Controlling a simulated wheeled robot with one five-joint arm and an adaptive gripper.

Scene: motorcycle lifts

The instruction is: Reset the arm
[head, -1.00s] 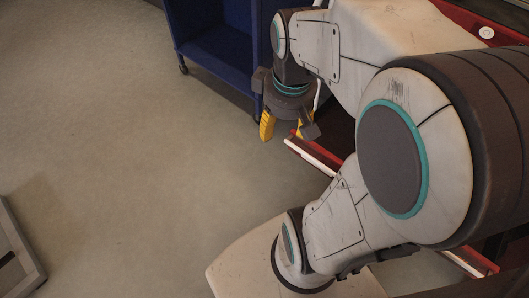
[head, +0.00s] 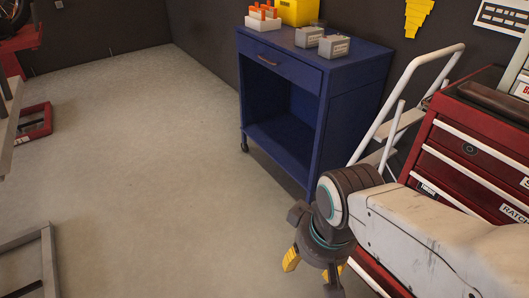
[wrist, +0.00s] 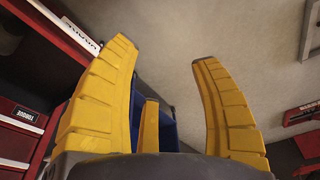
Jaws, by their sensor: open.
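My gripper (head: 318,268) hangs at the lower right of the head view, at the end of my white arm, in front of the red tool chest. Its yellow fingers are spread apart and hold nothing. In the wrist view my gripper (wrist: 165,60) shows two long yellow fingers wide open with a shorter yellow finger between them. Bare floor lies beyond the fingertips.
A blue cabinet (head: 312,100) on casters carries grey boxes (head: 333,46) and a yellow container (head: 298,10). A red tool chest (head: 470,150) and white step ladder (head: 400,105) stand to the right. The floor (head: 140,150) at centre left is clear.

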